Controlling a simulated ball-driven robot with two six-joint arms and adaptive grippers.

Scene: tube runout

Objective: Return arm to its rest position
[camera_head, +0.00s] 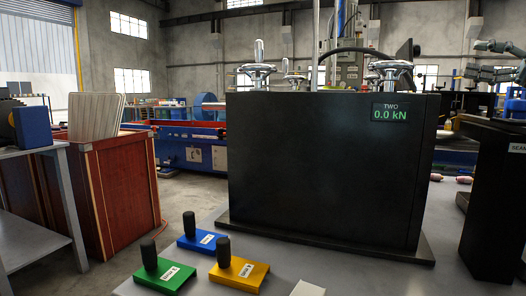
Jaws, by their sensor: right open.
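My right gripper (474,58) shows at the upper right edge, with part of my right arm cut off by the frame. Its fingers point left and stand apart, and I see nothing between them. It is raised near the dark box on the right and to the right of the large black machine (325,165). The machine's display reads "TWO" and 0.0 kN. My left gripper is not in view.
Green (165,276), blue (200,241) and yellow (239,274) blocks with black knobs sit on the grey table, front left of the machine. A dark box (495,190) stands at right. A wooden crate (128,190) stands at left.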

